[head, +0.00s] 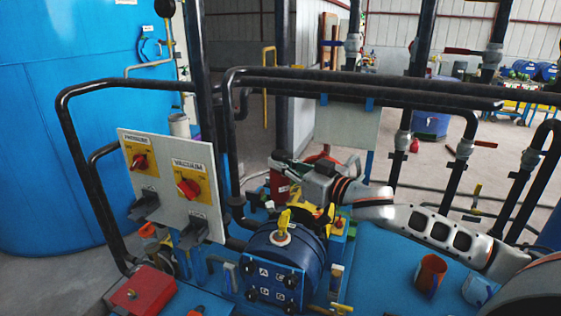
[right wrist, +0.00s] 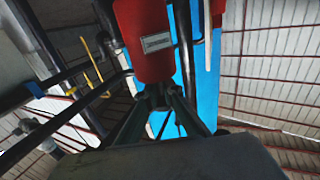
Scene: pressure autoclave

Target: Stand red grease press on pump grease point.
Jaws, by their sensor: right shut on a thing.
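The red grease press (head: 279,187) is a red cylinder with a pale label, held roughly upright behind the blue drum-shaped machine. My right gripper (head: 292,171) is shut on it, reaching in from the right. In the right wrist view the press (right wrist: 146,42) fills the top middle, and the gripper's fingers (right wrist: 163,100) meet its near end. The blue drum-shaped machine (head: 302,255) has a yellow fitting (head: 284,222) on it. I cannot tell which part is the pump grease point, or whether the press touches anything below. My left gripper is out of view.
A panel with PRESSURE and VACUUM switches (head: 172,205) stands left of the drum machine. Black rails (head: 360,88) run behind and beside it. An orange-red cup (head: 431,271) stands on the blue surface (head: 385,268) at right. A red box (head: 142,292) is at front left.

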